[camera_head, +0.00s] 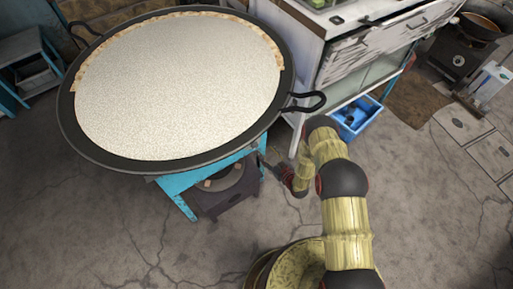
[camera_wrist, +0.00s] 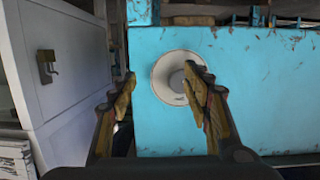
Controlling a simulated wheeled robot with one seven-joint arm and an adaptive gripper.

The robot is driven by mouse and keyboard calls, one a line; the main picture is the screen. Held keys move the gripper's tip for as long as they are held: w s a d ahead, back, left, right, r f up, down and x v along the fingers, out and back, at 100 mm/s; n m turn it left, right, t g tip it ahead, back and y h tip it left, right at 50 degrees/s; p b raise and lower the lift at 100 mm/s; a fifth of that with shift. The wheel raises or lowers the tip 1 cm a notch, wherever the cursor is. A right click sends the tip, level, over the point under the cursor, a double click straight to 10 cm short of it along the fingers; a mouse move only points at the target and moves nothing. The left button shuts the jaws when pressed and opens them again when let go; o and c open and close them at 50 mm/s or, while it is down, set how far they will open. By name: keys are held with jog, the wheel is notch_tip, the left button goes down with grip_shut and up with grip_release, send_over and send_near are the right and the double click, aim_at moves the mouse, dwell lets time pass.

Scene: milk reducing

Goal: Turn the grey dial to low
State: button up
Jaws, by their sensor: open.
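In the wrist view, the grey dial (camera_wrist: 165,73) is a round pale disc with a raised centre on a turquoise panel (camera_wrist: 250,85). My gripper (camera_wrist: 159,72) is open, with its two yellow, worn fingers pointing at the panel. The right finger covers the right part of the dial, and the left finger is well to the left of it, near the panel's edge. I cannot tell whether the right finger touches the dial. The dial's marks are too small to read. In the head view, my gripper (camera_head: 272,170) is beside the turquoise stand (camera_head: 180,200), and the dial is hidden.
A wide black pan (camera_head: 65,125) full of white milk stands above the stand, its handle (camera_head: 308,102) sticking out above my arm. A white cabinet (camera_head: 310,65) with a blue crate (camera_head: 362,112) is behind. Cracked floor (camera_head: 430,220) at right is clear.

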aim_at(256, 147)
jog(key=s+a+t+y, duration=0.1)
jog(key=s+t+y, duration=0.1)
jog(key=s, duration=0.2)
jog(key=x, duration=0.3)
jog(key=b+x, duration=0.1)
jog(key=x, duration=0.3)
jog(key=shift+w+a+r, duration=0.2)
jog(key=shift+a, duration=0.05)
jog(key=shift+c, duration=1.4)
jog(key=c, duration=0.9)
